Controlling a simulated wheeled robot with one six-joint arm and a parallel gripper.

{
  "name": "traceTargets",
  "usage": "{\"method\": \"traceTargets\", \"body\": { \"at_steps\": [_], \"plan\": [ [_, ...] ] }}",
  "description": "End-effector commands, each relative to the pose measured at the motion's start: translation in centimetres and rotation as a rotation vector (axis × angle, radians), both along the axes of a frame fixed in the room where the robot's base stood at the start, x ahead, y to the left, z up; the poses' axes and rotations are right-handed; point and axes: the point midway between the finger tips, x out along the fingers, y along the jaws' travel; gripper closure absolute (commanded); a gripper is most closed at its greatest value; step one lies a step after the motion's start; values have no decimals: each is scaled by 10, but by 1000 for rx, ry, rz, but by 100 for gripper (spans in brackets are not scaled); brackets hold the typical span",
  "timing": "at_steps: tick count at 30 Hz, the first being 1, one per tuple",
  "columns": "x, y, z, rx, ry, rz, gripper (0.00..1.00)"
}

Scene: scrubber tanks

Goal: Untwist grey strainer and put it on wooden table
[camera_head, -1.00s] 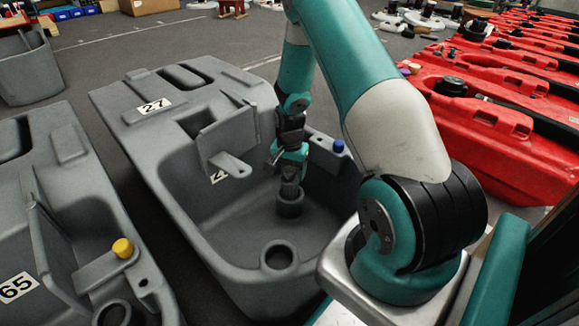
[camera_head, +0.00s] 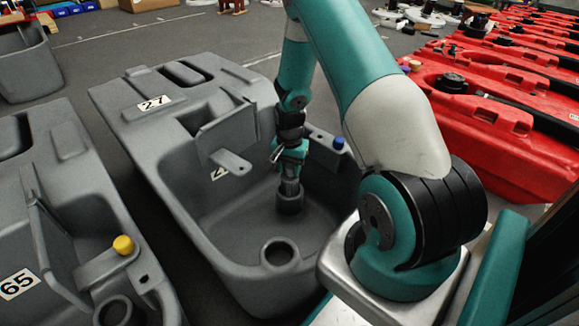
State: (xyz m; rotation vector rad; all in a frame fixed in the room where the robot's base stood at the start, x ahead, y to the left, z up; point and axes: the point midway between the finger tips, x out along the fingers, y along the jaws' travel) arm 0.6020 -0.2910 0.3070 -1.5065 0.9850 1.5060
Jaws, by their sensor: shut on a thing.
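My gripper (camera_head: 289,182) points straight down into the basin of the grey tank (camera_head: 215,240) labelled 27. It is shut on the grey strainer (camera_head: 290,200), a short grey cylinder standing at the basin floor near the right inner wall. The fingers cover the strainer's top, and I cannot tell whether its foot is free of the floor. The wooden table is not clearly in view.
A round open port (camera_head: 279,252) lies in front of the strainer. A grey flap (camera_head: 228,140) stands left of my gripper, and a blue cap (camera_head: 338,143) sits on the right rim. A second grey tank (camera_head: 60,215) is at left; red tanks (camera_head: 500,125) line the right.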

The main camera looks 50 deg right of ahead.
Motion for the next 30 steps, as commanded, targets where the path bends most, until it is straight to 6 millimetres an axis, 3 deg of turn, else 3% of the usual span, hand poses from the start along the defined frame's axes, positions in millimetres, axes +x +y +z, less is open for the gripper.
{"method": "traceTargets", "body": {
  "at_steps": [11, 30],
  "plan": [
    [0, 0, 1, 0, 0, 226, 90],
    [0, 0, 1, 0, 0, 276, 90]
  ]
}}
